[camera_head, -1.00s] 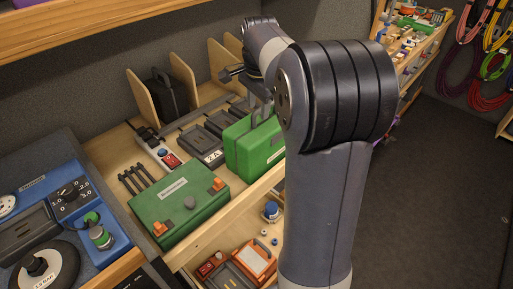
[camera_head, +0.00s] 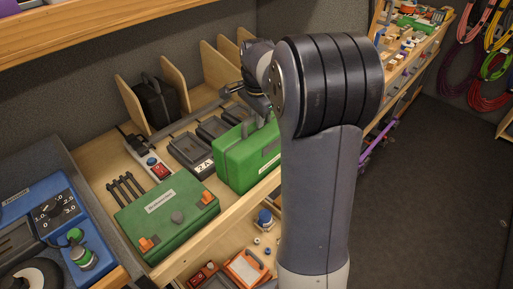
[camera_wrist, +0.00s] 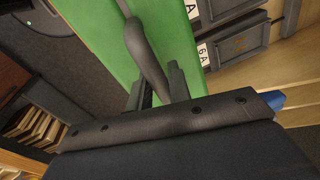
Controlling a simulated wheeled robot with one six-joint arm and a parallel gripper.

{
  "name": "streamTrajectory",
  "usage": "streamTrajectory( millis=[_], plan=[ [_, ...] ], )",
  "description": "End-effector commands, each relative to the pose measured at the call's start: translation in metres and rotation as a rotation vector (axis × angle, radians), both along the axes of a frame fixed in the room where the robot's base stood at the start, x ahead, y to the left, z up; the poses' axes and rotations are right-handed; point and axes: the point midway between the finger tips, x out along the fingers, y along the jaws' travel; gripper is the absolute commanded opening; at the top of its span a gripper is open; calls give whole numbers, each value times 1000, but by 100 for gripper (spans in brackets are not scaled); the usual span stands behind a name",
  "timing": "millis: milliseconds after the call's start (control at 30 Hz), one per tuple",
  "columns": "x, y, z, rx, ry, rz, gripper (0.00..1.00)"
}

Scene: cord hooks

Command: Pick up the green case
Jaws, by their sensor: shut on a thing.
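The green case (camera_head: 236,160) stands upright on the wooden shelf, partly hidden behind my arm in the head view. In the wrist view the green case (camera_wrist: 101,32) fills the upper middle, with its dark grey handle (camera_wrist: 146,52) running down between my fingers. My gripper (camera_wrist: 158,88) is shut on the handle. In the head view my gripper (camera_head: 262,112) is at the top of the case, its fingers mostly hidden. I cannot tell whether the case's base is clear of the shelf.
A flat green box (camera_head: 168,212) with orange latches lies left of the case. Dark chargers (camera_head: 192,151) and a red-switched power strip (camera_head: 152,164) are close behind. Wooden dividers (camera_head: 174,82) and a black case (camera_head: 153,100) stand at the back. A blue device (camera_head: 62,225) is at left.

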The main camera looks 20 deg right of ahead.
Motion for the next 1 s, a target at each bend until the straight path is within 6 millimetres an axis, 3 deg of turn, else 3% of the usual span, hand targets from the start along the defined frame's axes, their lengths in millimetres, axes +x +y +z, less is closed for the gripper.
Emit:
streamTrajectory(
  millis=[133,1000],
  plan=[
    [0,0,0,0,0,0,0],
    [-1,0,0,2,2,-4,0]
  ],
)
